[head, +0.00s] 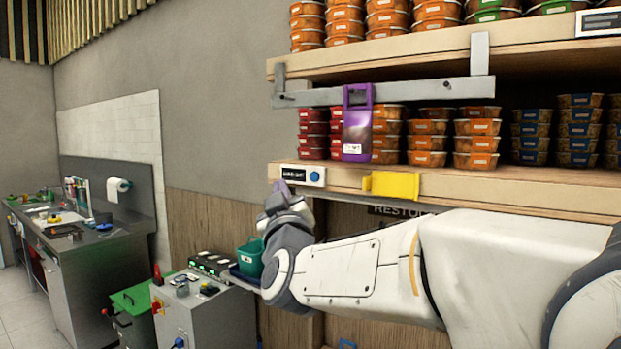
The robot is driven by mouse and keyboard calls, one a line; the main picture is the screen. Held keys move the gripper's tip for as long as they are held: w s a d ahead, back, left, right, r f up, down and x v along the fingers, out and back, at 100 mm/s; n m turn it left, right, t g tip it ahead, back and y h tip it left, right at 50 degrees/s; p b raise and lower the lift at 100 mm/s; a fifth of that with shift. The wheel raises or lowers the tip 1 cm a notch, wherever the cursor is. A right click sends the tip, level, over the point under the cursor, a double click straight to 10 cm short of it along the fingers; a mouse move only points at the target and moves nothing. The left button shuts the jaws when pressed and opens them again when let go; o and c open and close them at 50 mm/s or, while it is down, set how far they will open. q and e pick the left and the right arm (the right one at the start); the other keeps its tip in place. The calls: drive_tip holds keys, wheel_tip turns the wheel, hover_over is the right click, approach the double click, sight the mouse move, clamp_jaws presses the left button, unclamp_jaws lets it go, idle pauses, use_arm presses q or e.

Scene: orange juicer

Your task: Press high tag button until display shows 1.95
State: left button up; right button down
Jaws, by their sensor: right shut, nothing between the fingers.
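A small white tag (302,175) sits on the front edge of the lower wooden shelf, at its left end. It has a dark display (293,174) and a round blue button (315,176). The display's characters are too small to read surely. Another tag (600,22) with a dark display is on the upper shelf's edge at the far right, cut off by the picture edge. My right gripper (281,190) is shut and empty, just below and left of the lower shelf's tag. I cannot tell if it touches the shelf. My left gripper is not in view.
A grey rail (385,93) hangs below the upper shelf, with a purple holder (357,145) on it. A yellow bracket (391,185) juts from the lower shelf's edge. Stacked food tubs (428,142) fill the shelves. A grey machine (196,315) and green bin (250,257) stand below left.

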sight(314, 177)
drive_tip(key=shift+w+d+b, duration=0.15)
drive_tip(key=shift+w+d, duration=0.65)
drive_tip(key=shift+w, duration=0.35)
drive_tip(key=shift+w+d+b, duration=0.1)
drive_tip(key=shift+w+d, duration=0.75)
drive_tip(key=shift+w, duration=0.3)
drive_tip(key=shift+w+d+b, duration=0.15)
drive_tip(key=shift+w+d, duration=0.65)
drive_tip(key=shift+w, duration=0.35)
drive_tip(key=shift+w+d, duration=0.1)
drive_tip(key=shift+w, duration=0.05)
drive_tip(key=shift+w+d, duration=0.15)
drive_tip(key=shift+w+d+b, duration=0.25)
drive_tip(key=shift+w+b, duration=0.1)
drive_tip(key=shift+s, duration=0.1)
idle(0.4)
drive_tip(key=shift+s+a+f, duration=0.1)
drive_tip(key=shift+s+a, duration=0.3)
drive_tip(key=shift+s, duration=0.2)
